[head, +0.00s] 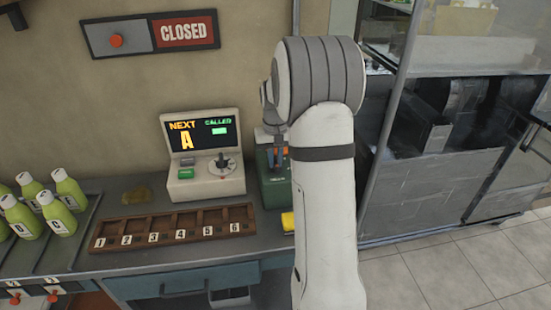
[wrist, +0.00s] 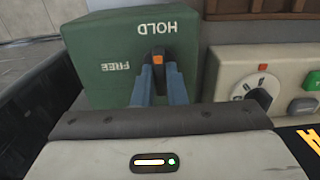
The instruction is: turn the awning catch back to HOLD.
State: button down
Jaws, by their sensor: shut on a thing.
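The awning catch (wrist: 157,56) is a small dark lever with an orange mark, on a green box (wrist: 105,35) that fills the upper left of the wrist view. HOLD and FREE are printed in white on the box and appear upside down: HOLD lies above the catch, FREE to its left. My gripper (wrist: 158,70) has its blue fingers shut on the catch, one on each side. I cannot tell exactly which word the lever points to.
A cream console (head: 205,181) with a lit screen and dial stands left of the box. A numbered wooden rack (head: 173,216) lies before it. Green bottles (head: 67,188) stand far left; a CLOSED sign (head: 150,34) hangs above. A yellow item (head: 288,221) lies at the counter's front.

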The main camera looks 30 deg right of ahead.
aim_at(275, 161)
dwell(0.5)
jog(key=c, duration=1.5)
grip_release()
jog(key=shift+o, duration=0.2)
jog(key=shift+r, duration=0.1)
notch_tip(275, 161, up, 8)
jog(key=shift+f, duration=0.2)
jog(key=s+a+r+n+t, duration=0.1)
jog(key=s+a+r, duration=0.3)
jog(key=s+a, duration=0.6)
jog(key=s+a+f+n, duration=0.1)
jog(key=s+a+f, duration=0.1)
jog(key=s, duration=0.6)
jog(key=s+a+f+n+t, duration=0.1)
jog(key=s+a, duration=0.3)
jog(key=s, duration=0.4)
jog(key=shift+f+t, duration=0.3)
jog(key=shift+f, duration=0.1)
